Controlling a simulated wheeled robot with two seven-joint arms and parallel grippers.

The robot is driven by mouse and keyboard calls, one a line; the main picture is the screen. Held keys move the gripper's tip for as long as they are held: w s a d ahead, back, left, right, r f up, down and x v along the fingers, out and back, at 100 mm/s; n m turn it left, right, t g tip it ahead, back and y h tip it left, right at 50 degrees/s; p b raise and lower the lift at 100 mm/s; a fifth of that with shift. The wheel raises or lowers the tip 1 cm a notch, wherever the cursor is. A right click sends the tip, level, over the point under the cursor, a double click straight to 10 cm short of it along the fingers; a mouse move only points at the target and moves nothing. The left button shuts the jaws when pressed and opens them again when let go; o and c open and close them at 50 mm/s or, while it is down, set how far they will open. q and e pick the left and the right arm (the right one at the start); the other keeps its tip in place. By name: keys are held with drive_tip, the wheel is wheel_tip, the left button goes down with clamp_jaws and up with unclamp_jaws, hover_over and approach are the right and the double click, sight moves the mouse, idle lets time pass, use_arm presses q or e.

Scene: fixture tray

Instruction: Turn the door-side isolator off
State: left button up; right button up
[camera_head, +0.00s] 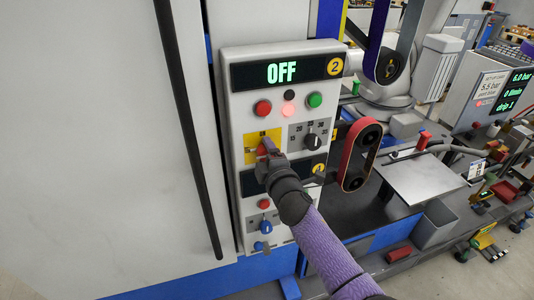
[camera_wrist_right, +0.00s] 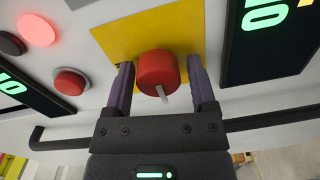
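The isolator is a red rotary knob (camera_head: 263,147) on a yellow plate (camera_head: 249,150) on the light grey control panel (camera_head: 231,130). In the right wrist view the red knob (camera_wrist_right: 157,70) shows a pale grey tab on its near edge. My right gripper (camera_wrist_right: 162,82) has one finger on each side of the knob, with a narrow gap visible at least on the right side. In the head view my right gripper (camera_head: 266,154) partly covers the knob. The display (camera_head: 283,72) at the panel top reads OFF in green. My left gripper is not in view.
Above the knob are a red button (camera_head: 263,108), a lit red lamp (camera_head: 288,110) and a green button (camera_head: 314,100). A black dial (camera_head: 313,141) is close right. A lower display and a blue switch (camera_head: 266,227) sit below. A belt unit (camera_head: 359,155) stands right of the panel.

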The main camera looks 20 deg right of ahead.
drive_tip(key=shift+o, duration=0.8)
drive_tip(key=shift+s, duration=0.1)
drive_tip(key=s+p, duration=0.1)
drive_tip(key=s, duration=0.8)
drive_tip(key=shift+s+d+r, duration=0.15)
drive_tip(key=shift+s, duration=0.25)
drive_tip(key=s+d+f+m+g+b, duration=0.1)
drive_tip(key=s+f+m+g+b, duration=0.2)
drive_tip(key=f, duration=0.9)
drive_tip(key=s+f+m+g+b, duration=0.25)
drive_tip(key=s+f, duration=0.25)
drive_tip(key=f, duration=0.7)
drive_tip(key=s+d+f+m+g+b, duration=0.1)
drive_tip(key=s+f+g+b, duration=0.3)
drive_tip(key=f, duration=0.8)
drive_tip(key=s+f+m+g+b, duration=0.3)
drive_tip(key=s+f, duration=0.7)
drive_tip(key=s, duration=0.4)
drive_tip(key=s+f+m+g+b, duration=0.3)
drive_tip(key=s+f, duration=0.6)
drive_tip(key=s, duration=0.6)
drive_tip(key=shift+d+f+m+g+h+b, duration=0.3)
drive_tip(key=shift+f+m+g+h+b, duration=0.1)
drive_tip(key=shift+m+g, duration=0.4)
